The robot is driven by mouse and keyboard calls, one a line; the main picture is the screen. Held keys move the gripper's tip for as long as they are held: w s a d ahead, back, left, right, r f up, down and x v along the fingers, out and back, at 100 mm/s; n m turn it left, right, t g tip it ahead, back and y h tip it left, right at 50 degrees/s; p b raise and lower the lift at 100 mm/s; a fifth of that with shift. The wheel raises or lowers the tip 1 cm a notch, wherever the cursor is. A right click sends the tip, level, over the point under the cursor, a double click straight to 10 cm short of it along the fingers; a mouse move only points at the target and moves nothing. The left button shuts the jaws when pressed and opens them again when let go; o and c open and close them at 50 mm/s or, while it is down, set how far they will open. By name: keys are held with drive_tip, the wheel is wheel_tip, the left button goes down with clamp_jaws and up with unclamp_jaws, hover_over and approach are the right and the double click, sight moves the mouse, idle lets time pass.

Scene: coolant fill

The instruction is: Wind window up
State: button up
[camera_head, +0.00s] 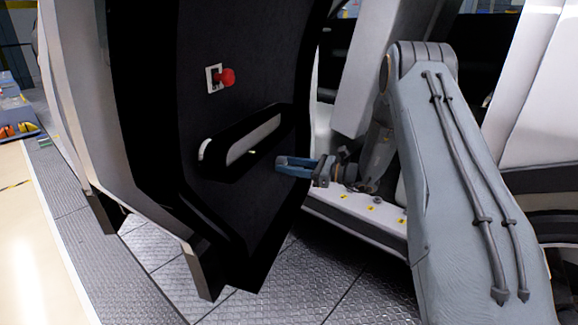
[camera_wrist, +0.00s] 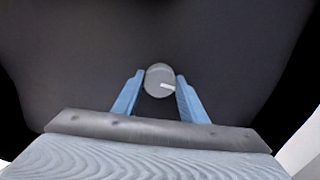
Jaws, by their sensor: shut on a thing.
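A dark door panel (camera_head: 265,85) stands open in the head view, and its dark surface (camera_wrist: 80,60) fills much of the wrist view. My gripper (camera_head: 281,164) reaches to the panel from the right, below and beside the armrest. In the wrist view my gripper (camera_wrist: 160,78) has its two blue fingers on either side of a round grey knob (camera_wrist: 158,74) with a white mark, and it is shut on that knob. In the head view the knob cannot be made out at the fingertips. The window glass cannot be made out.
An armrest (camera_head: 253,138) with a grey pad juts from the panel just left of my gripper. A red knob (camera_head: 227,77) on a white plate sits above it. The white car body and sill (camera_head: 345,205) lie close to the right. Metal plate flooring (camera_head: 110,275) is below.

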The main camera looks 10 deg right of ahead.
drive_tip(key=n, duration=0.4)
drive_tip(key=shift+n, duration=0.4)
drive_tip(key=shift+f+n+b, duration=0.1)
drive_tip(key=shift+n+b, duration=0.45)
drive_tip(key=shift+n, duration=6.55)
drive_tip(key=o, duration=1.1)
drive_tip(key=shift+c, duration=0.2)
drive_tip(key=shift+s+d, duration=0.1)
drive_tip(key=p+v, duration=0.1)
drive_tip(key=v, duration=0.6)
drive_tip(key=shift+s+d, duration=0.2)
drive_tip(key=shift+d, duration=0.05)
